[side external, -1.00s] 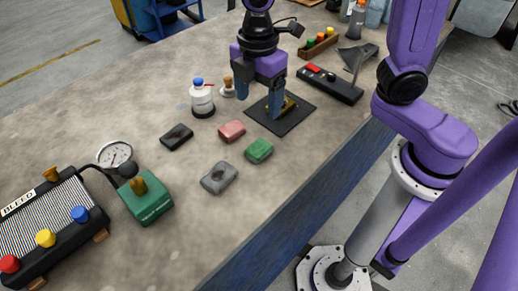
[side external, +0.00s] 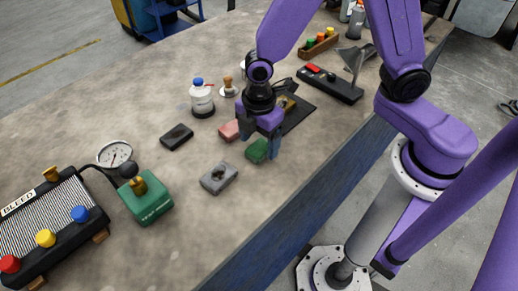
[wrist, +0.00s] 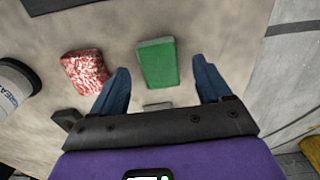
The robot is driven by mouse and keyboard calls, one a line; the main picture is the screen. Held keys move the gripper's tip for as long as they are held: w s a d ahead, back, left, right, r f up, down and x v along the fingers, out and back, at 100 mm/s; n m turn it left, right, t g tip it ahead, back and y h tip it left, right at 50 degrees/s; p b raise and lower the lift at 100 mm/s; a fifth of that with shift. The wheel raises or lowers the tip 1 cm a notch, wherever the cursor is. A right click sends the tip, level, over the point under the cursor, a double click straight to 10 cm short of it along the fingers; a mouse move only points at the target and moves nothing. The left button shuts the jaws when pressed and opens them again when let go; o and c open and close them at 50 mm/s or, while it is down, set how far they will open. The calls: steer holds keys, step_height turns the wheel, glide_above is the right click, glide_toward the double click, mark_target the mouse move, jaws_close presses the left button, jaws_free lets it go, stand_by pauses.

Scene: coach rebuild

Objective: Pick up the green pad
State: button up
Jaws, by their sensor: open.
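The green pad (side external: 257,151) lies on the table, partly hidden by my gripper in the side view. In the wrist view the green pad (wrist: 157,62) shows whole, between and slightly beyond the two blue fingers. My gripper (side external: 260,140) points down over the pad, with its fingers apart and nothing held. It also shows in the wrist view (wrist: 162,80). I cannot tell how far the fingertips are above the table.
A red pad (side external: 229,130) lies close to the green one, left of my gripper; it also shows in the wrist view (wrist: 85,70). A grey pad (side external: 219,178) and a black pad (side external: 177,137) lie nearby. A white bottle (side external: 202,100) stands behind. The table's front edge is close.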

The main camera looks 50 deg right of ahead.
steer(key=shift+f, duration=0.85)
steer(key=c, duration=1.1)
